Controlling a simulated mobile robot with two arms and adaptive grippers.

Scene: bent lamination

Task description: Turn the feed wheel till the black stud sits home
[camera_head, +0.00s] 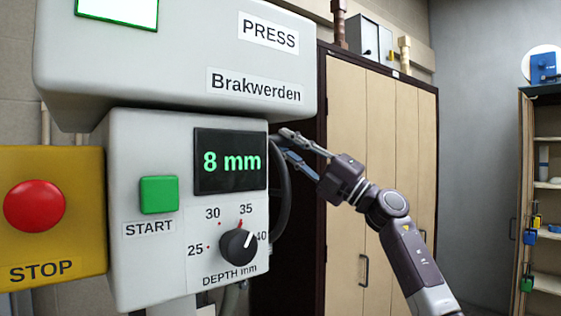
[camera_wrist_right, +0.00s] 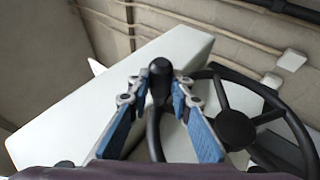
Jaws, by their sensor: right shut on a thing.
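The feed wheel (camera_head: 284,200) is a dark rim seen nearly edge-on at the right side of the grey press. In the right wrist view the black wheel (camera_wrist_right: 236,130) shows its hub, spokes and an upright handle (camera_wrist_right: 160,72). My right gripper (camera_head: 283,143) reaches the top of the rim from the right. In the wrist view its blue-padded fingers (camera_wrist_right: 160,92) stand on both sides of the handle, shut on it. I cannot make out a separate black stud in either view. My left gripper is out of view.
The press display (camera_head: 230,162) reads 8 mm. The black depth knob (camera_head: 238,246) points between 35 and 40. A green START button (camera_head: 159,195) and a red STOP button (camera_head: 34,206) are on the left. A tall wooden cabinet (camera_head: 345,110) stands behind my right arm.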

